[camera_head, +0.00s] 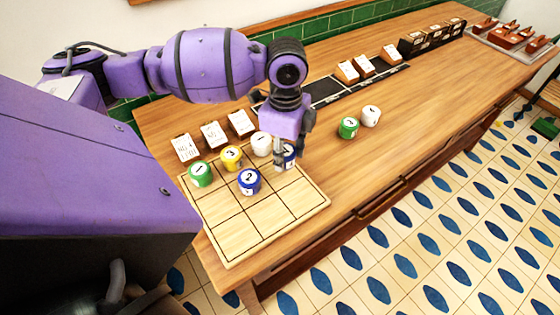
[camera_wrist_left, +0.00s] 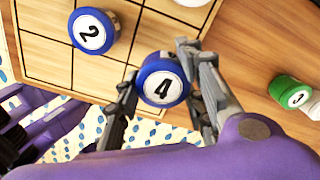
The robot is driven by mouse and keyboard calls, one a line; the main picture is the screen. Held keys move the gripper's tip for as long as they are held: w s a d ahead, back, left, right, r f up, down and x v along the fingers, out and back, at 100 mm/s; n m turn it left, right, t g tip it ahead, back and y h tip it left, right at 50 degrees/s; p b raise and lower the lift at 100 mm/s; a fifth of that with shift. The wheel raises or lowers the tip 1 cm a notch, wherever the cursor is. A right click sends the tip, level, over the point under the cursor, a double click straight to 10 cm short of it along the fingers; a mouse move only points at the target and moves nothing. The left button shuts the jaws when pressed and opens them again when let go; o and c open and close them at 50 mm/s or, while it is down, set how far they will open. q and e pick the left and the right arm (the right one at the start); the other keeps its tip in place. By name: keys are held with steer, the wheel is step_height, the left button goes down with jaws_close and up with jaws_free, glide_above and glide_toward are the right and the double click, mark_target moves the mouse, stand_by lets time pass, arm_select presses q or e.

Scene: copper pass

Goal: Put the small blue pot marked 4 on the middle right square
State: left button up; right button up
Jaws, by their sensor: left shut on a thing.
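The small blue pot marked 4 (camera_head: 290,153) is between the fingers of my left gripper (camera_head: 284,157), which is shut on it. In the left wrist view the pot (camera_wrist_left: 162,80) shows its white lid with the 4, with a finger of the gripper (camera_wrist_left: 160,72) on each side. It is over the right part of the wooden grid board (camera_head: 239,239), around the middle right square; the gripper partly hides that square. I cannot tell whether its base touches the board. My right gripper is not in view.
A blue pot marked 2 (camera_head: 249,182) stands on the centre square. Green (camera_head: 200,175), yellow (camera_head: 231,158) and white (camera_head: 261,144) pots fill the far row. Green (camera_head: 348,128) and white (camera_head: 371,116) pots stand right of the board. The near row is bare.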

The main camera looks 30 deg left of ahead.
arm_select(q)
steer(key=shift+a+f, duration=0.55)
steer(key=shift+f, duration=0.8)
steer(key=shift+a+f, duration=0.1)
steer(key=shift+f, duration=0.8)
steer(key=shift+f, duration=0.15)
steer(key=o, duration=1.3)
steer(key=shift+c, duration=0.2)
step_height(320, 180, up, 12)
steer(key=shift+r, duration=0.15)
